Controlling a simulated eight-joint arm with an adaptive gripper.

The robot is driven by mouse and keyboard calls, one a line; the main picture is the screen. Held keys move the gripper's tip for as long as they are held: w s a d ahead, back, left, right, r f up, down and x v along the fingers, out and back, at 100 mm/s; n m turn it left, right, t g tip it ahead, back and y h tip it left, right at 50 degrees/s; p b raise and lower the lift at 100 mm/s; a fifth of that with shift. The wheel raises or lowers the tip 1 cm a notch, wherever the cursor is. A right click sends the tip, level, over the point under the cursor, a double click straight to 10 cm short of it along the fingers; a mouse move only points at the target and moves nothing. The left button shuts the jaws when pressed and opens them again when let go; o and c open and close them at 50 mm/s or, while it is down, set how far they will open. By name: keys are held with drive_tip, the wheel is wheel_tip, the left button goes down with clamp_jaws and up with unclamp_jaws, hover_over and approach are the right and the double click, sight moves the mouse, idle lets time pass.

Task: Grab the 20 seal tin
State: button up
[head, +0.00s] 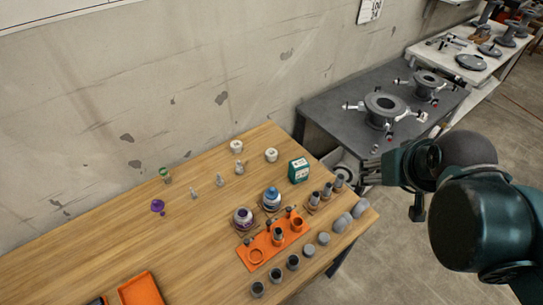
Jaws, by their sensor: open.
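My gripper (368,171) is at the right of the head view, pointing left, open and empty. It is over or beyond the wooden table's right end, near the grey table's front edge. No number is readable, so I cannot tell which thing is the 20 seal tin. Two round containers stand mid-table: one with a blue top (272,198) and one with a purple and white top (242,218). A green box-shaped container with a pale label (299,170) stands behind them, to the left of my gripper and apart from it.
An orange holder (257,256) and several grey cylindrical fittings (293,262) fill the wooden table's front right. Two white rolls (236,147) (271,155) stand at the back. An orange tray (141,290) lies front left. Flanged pipe parts (385,108) are on the grey table (335,105). The wooden table's left part is clear.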

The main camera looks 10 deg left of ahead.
drive_tip(key=w+a+n+g, duration=0.2)
drive_tip(key=w+a+n, duration=0.4)
drive_tip(key=w, duration=0.6)
drive_tip(key=n+g+y+b, duration=0.15)
drive_tip(key=n+g, duration=0.35)
drive_tip(key=n, duration=0.6)
hover_over(271, 153)
drive_tip(key=d, duration=0.2)
drive_tip(key=f, duration=1.8)
drive_tip(key=f+b, duration=0.1)
drive_tip(key=f, duration=0.8)
drive_tip(key=shift+s+a+f, duration=0.1)
drive_tip(key=shift+a+f, duration=0.15)
drive_tip(key=shift+f, duration=0.1)
drive_tip(key=shift+a+f, duration=0.3)
drive_tip(key=shift+f, duration=0.2)
drive_tip(key=shift+a+f, duration=0.1)
drive_tip(key=shift+f, duration=1.15)
